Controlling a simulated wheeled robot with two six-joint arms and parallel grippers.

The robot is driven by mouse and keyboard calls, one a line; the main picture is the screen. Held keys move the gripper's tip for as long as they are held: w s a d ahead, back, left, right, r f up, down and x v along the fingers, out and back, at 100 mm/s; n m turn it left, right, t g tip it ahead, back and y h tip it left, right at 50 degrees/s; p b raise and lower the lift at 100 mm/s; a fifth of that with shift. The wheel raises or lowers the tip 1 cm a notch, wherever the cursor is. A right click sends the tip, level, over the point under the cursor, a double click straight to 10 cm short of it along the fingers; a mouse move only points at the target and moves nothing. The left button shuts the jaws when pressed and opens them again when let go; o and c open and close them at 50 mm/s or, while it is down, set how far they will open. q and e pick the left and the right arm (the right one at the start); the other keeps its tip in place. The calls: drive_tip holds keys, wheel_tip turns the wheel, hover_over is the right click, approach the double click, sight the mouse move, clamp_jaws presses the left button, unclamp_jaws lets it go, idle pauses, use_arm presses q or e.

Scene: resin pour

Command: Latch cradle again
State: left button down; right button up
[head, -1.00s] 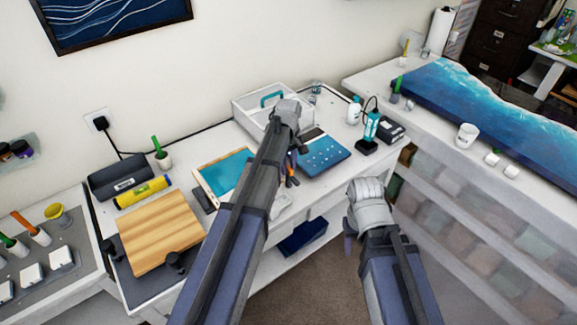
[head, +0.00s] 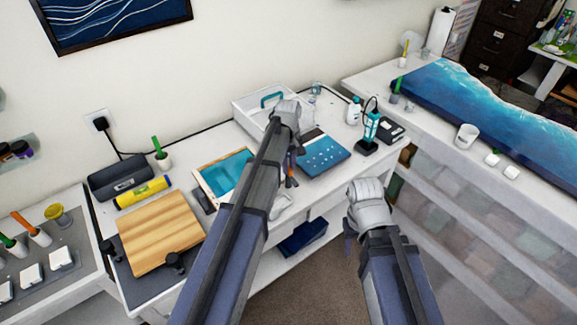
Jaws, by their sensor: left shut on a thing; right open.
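I cannot tell for sure which thing is the cradle. A blue panel (head: 325,154) with small light marks lies on the white bench, just right of my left gripper. A teal device (head: 372,126) stands upright on a black base (head: 366,148) behind it to the right. My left gripper (head: 291,180) is low at the blue panel's left edge. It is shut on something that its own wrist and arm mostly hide. My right gripper (head: 348,246) is open and empty in front of the bench, above the floor.
A framed teal sheet (head: 222,172) and a wooden board (head: 158,231) lie to the left. A white bin (head: 246,103) with a teal handle stands behind my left wrist. A white bottle (head: 353,110) and a black box (head: 391,130) are near the teal device.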

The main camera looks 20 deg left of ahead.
use_arm(q)
drive_tip(key=m, duration=1.3)
drive_tip(key=shift+m, duration=2)
drive_tip(key=c, duration=0.8)
unclamp_jaws()
drive_tip(key=shift+r, duration=0.1)
